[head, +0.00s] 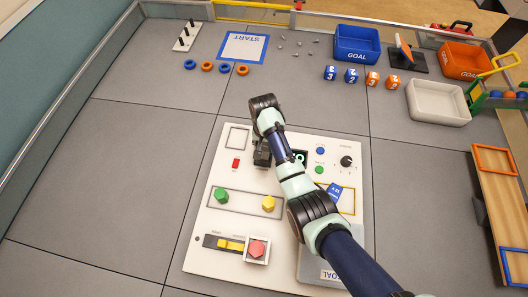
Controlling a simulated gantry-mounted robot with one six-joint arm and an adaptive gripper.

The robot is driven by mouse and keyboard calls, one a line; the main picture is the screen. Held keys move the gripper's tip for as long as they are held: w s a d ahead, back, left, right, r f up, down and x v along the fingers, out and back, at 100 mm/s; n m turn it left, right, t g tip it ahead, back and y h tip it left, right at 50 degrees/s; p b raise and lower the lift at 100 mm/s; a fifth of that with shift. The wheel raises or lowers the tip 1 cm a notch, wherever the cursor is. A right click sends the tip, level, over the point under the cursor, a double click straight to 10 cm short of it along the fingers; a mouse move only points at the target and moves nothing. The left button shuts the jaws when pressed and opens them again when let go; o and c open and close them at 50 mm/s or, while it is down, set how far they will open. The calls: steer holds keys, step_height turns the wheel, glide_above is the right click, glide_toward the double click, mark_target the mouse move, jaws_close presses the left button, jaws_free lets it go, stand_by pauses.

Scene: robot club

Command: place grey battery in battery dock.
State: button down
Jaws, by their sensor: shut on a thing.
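My gripper (262,155) points down over the upper middle of a white panel (225,262). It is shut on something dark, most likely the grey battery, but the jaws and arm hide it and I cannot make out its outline. Whether the held thing touches the panel is also unclear.
The panel carries a red part (236,163), a green knob (221,196), a yellow knob (268,203), a red button (257,250), a black dial (346,161) and a blue card (334,191). My arm covers the panel's right middle. Left floor is clear.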

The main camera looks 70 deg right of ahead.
mark_target(265, 154)
steer(key=shift+f+b, duration=0.75)
steer(key=shift+f, duration=1.55)
steer(key=shift+d+r, duration=0.1)
steer(key=shift+s+a+f+b, duration=0.1)
steer(key=shift+f+b, duration=0.05)
steer(key=shift+f, duration=0.3)
steer(key=shift+s+a+f+b, duration=0.1)
steer(key=shift+f+b, duration=0.05)
steer(key=shift+f, duration=0.25)
steer(key=c, duration=1)
jaws_free()
steer(key=shift+f, duration=0.15)
steer(key=o, duration=0.4)
steer(key=shift+w+d, duration=0.15)
steer(key=shift+o, duration=0.2)
steer(key=shift+r, duration=0.3)
